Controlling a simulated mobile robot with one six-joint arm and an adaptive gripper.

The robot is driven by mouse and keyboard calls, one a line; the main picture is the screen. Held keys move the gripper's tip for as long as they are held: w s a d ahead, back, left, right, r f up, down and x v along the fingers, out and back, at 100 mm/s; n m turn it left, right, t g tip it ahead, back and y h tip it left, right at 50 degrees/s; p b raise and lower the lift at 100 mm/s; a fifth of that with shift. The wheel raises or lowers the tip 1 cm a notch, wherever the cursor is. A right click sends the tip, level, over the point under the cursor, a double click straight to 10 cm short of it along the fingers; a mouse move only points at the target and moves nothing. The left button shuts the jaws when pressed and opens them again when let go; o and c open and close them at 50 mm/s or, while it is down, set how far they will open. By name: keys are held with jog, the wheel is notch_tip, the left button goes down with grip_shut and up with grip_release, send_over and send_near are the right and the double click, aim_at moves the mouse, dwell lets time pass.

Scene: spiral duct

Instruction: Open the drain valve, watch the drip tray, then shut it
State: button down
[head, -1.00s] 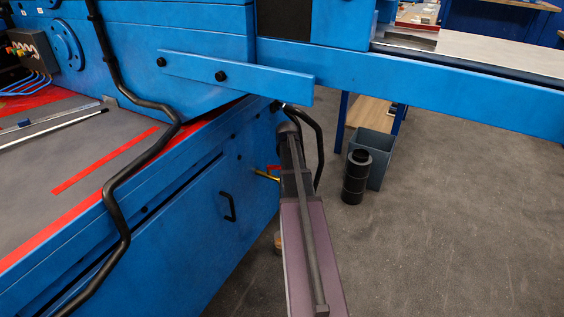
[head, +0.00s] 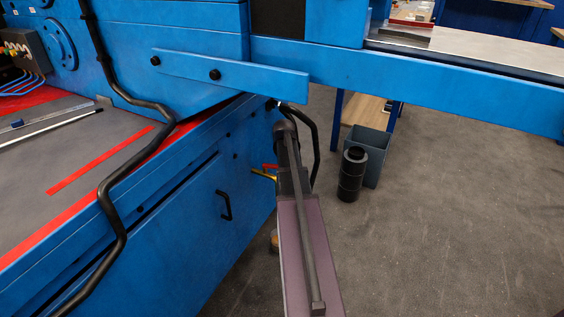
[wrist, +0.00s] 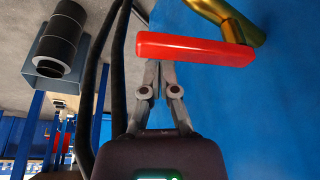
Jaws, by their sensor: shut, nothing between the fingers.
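The drain valve has a red lever handle (wrist: 195,48) and a brass pipe (wrist: 228,18) in the wrist view. In the head view, a bit of the red handle (head: 270,167) and the brass pipe (head: 262,175) show at the blue machine's end, partly behind my arm. My gripper (wrist: 153,68) is shut and empty. Its fingertips are at the near side of the red handle, close to its left part; I cannot tell whether they touch. In the head view my arm hides the gripper. The drip tray cannot be made out.
The blue machine (head: 185,225) fills the left, with a black handle (head: 224,205) on its panel. Black hoses (wrist: 117,70) run just left of my gripper. A black ribbed cylinder (head: 351,175) and a grey bin (head: 374,155) stand on the floor. Grey floor at right is clear.

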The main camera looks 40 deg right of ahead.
notch_tip(320, 180, up, 9)
jog(key=p, duration=0.9)
jog(key=shift+r, duration=0.2)
jog(key=shift+s, duration=0.15)
dwell(0.8)
